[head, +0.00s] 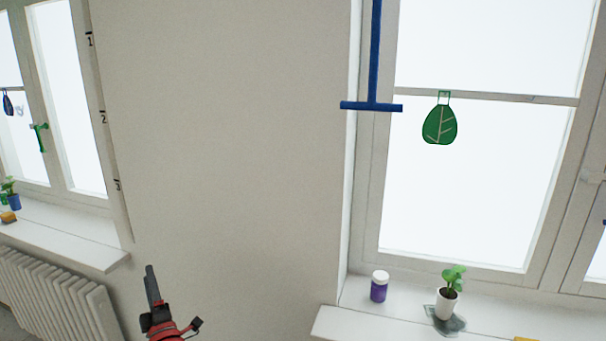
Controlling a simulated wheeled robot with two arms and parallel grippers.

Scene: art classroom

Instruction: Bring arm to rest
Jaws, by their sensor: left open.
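My left gripper (176,298) shows at the bottom of the head view, left of centre, in front of the bare wall. It is dark with a red body, one finger pointing up and a shorter part to the right. It is open, and I see nothing between its fingers. My right gripper is not in view.
A white windowsill (345,325) at right bears a purple jar (379,287) with a white lid and a potted plant (448,299). A green leaf ornament (440,124) and a blue T-shaped thing (373,80) hang above. A radiator (62,293) is at left.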

